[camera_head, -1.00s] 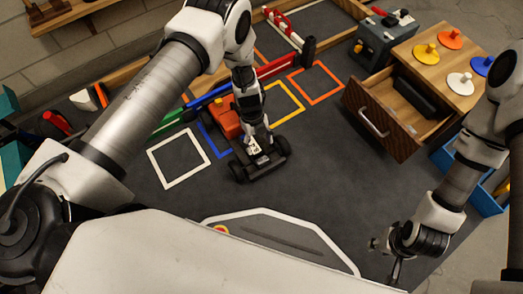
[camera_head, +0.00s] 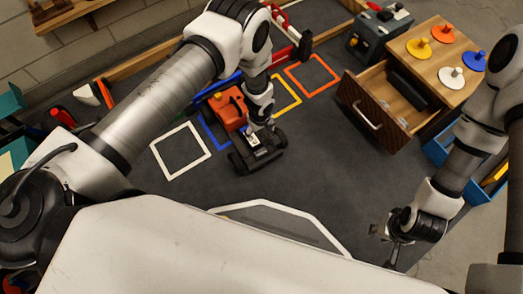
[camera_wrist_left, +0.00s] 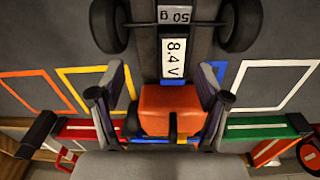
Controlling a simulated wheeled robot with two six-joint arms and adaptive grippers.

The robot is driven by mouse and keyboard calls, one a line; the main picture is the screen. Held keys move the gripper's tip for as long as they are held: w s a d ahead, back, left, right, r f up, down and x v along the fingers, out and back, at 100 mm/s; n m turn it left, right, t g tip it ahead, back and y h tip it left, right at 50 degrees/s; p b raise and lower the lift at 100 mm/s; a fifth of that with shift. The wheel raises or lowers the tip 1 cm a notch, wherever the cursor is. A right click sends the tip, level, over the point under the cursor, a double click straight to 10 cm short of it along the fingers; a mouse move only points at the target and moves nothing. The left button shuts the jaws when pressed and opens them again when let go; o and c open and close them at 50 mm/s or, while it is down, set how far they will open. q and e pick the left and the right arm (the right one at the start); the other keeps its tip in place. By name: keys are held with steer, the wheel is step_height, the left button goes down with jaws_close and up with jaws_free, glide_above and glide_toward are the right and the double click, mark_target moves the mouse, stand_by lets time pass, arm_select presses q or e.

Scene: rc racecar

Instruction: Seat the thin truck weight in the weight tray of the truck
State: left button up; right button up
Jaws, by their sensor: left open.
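The truck (camera_head: 240,163) stands on the dark mat, with black wheels at its near end and an orange body part (camera_head: 228,109) at its far end. In the left wrist view the truck (camera_wrist_left: 202,42) carries a white "50 g" label, apparently on the thin weight (camera_wrist_left: 174,15), lying between the wheels. An "8.4 V" label is beside it. Whether the weight sits flush in the tray cannot be told. My left gripper (camera_wrist_left: 163,85) is open and empty above the truck, its fingers either side of the orange part. My right gripper (camera_head: 385,238) is away at the lower right.
Coloured square outlines, including a white one (camera_head: 180,151), mark the mat. An open drawer (camera_head: 376,120) juts from a wooden cabinet with several coloured knobbed discs on top. A blue bin (camera_head: 437,152) stands beside it. Red, blue and green bars lie behind the truck. Mat right of the truck is clear.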

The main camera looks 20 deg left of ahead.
mark_target(262, 153)
arm_select(q)
steer(key=shift+g, duration=0.3)
steer(key=s, duration=0.1)
steer(key=s+d+f, duration=0.1)
steer(key=s, duration=0.1)
steer(key=shift+s+d+f+p, duration=0.15)
steer(key=shift+s+d+p, duration=0.15)
steer(key=shift+d+p, duration=0.1)
step_height(262, 153, down, 8)
steer(key=b, duration=0.4)
steer(key=shift+r+b, duration=0.25)
steer(key=shift+b, duration=0.05)
steer(key=shift+r, duration=0.1)
arm_select(e)
step_height(262, 153, down, 3)
steer(key=shift+r, duration=0.1)
arm_select(q)
steer(key=c, duration=1.3)
steer(key=shift+c, duration=0.2)
steer(key=shift+r, duration=0.1)
